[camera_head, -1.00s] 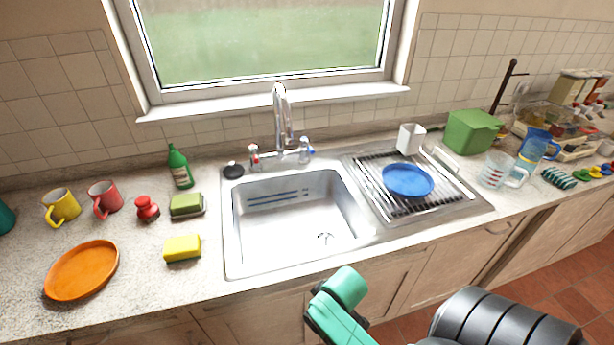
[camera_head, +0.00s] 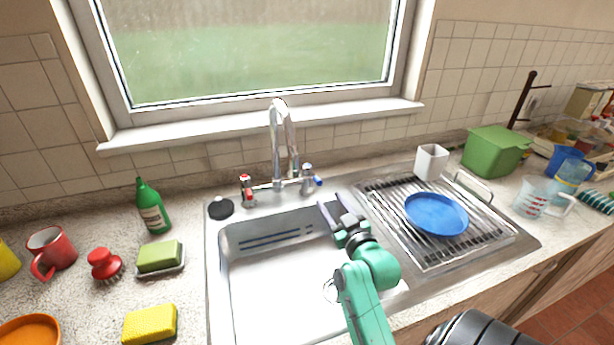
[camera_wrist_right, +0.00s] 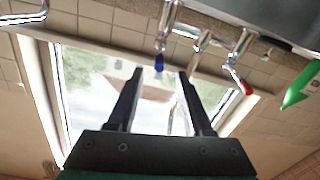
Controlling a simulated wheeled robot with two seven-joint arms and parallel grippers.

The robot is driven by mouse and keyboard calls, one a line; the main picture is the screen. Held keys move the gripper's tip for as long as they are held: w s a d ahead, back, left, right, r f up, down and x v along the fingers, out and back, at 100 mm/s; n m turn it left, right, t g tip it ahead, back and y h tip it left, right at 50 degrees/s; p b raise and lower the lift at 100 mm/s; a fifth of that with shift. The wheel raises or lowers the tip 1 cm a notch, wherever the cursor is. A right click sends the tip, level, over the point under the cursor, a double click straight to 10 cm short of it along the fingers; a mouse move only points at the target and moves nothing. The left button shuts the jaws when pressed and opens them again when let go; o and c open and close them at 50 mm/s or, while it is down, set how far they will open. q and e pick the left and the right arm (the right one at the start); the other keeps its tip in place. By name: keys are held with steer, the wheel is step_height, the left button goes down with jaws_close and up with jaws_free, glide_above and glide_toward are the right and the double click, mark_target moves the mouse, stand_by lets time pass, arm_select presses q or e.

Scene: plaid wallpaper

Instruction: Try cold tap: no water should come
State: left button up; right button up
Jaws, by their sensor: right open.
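The cold tap (camera_head: 310,178), with a blue-marked lever, is on the right side of the chrome mixer behind the sink. The hot tap (camera_head: 246,188), with a red lever, is on the left side. The tall curved spout (camera_head: 281,140) stands between them, and no water shows below it. My right gripper (camera_head: 331,199) is open and empty over the sink's back right corner, just in front of the cold tap and apart from it. In the right wrist view the blue lever (camera_wrist_right: 158,62) appears between the open fingertips (camera_wrist_right: 160,74). My left gripper is out of view.
The steel sink (camera_head: 215,265) looks empty. A draining rack with a blue plate (camera_head: 436,213) and a white cup (camera_head: 431,161) is to the right. A green bottle (camera_head: 152,206), sponges and a red brush (camera_head: 104,264) stand left.

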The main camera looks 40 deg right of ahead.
steer(key=p, duration=0.2)
glide_toward(313, 174)
steer(key=x, duration=0.3)
steer(key=shift+w+d+r, duration=0.15)
steer(key=shift+w+r, duration=0.1)
steer(key=shift+r, duration=0.1)
steer(key=x, duration=0.4)
steer(key=f+x, duration=0.1)
steer(key=x, duration=0.1)
steer(key=shift+w+p, duration=0.2)
steer(key=shift+p, duration=0.1)
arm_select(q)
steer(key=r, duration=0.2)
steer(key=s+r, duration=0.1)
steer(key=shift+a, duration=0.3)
arm_select(e)
jaws_close()
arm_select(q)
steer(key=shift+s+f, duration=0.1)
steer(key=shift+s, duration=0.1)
